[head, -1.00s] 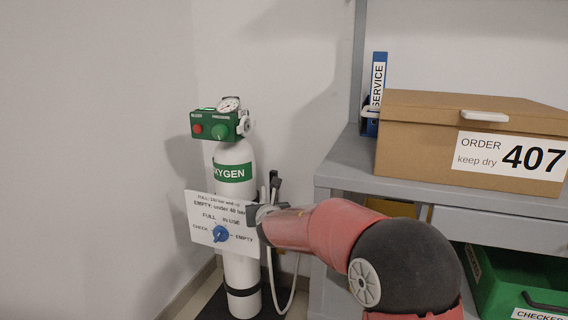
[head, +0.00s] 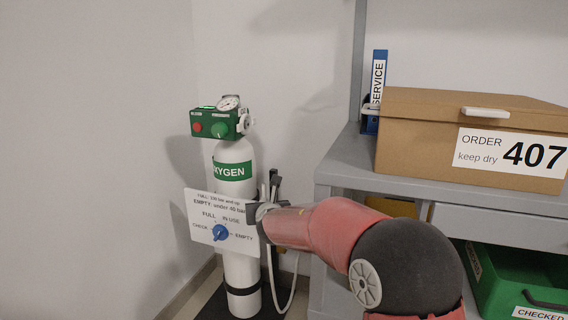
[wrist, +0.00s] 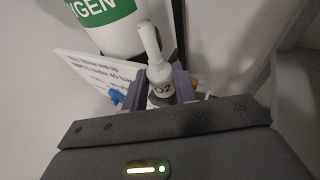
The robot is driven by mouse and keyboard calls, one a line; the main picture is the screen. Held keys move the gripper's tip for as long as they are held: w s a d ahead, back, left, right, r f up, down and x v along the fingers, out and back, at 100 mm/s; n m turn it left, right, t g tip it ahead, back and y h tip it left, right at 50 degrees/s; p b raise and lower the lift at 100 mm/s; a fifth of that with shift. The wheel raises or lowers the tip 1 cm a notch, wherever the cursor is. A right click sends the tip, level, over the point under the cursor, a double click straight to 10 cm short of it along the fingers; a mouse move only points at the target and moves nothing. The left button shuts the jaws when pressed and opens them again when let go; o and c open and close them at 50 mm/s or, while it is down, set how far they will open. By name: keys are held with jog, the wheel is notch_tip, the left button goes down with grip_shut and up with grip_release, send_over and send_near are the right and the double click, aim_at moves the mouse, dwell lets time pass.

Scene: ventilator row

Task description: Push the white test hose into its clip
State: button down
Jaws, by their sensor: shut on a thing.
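The white test hose shows in the wrist view as a white nozzle-like end (wrist: 151,45) with a collar marked O2. My gripper (wrist: 160,80) is shut on this collar, one finger on each side. In the head view my gripper (head: 258,213) is at the right edge of the white card, beside the cylinder. The hose (head: 287,297) hangs below it in a loop. A dark upright part (head: 274,182), possibly the clip, stands just behind and above my gripper. My gripper partly hides this area, and I cannot tell whether the hose touches the clip.
A white oxygen cylinder (head: 240,268) with a green valve block (head: 214,124) stands by the wall. The card (head: 208,240) with a blue knob hangs in front of it. At right, a grey shelf (head: 340,175) carries a cardboard box (head: 420,140). A green crate (head: 495,290) sits below.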

jog(key=shift+r+p, duration=1)
jog(key=shift+r, duration=0.5)
jog(key=shift+f, duration=0.1)
jog(key=shift+f, duration=0.1)
jog(key=shift+a+f+b, duration=0.15)
jog(key=shift+f+b, duration=0.05)
jog(key=shift+b, duration=0.3)
jog(key=shift+f+b, duration=1.35)
dwell(0.9)
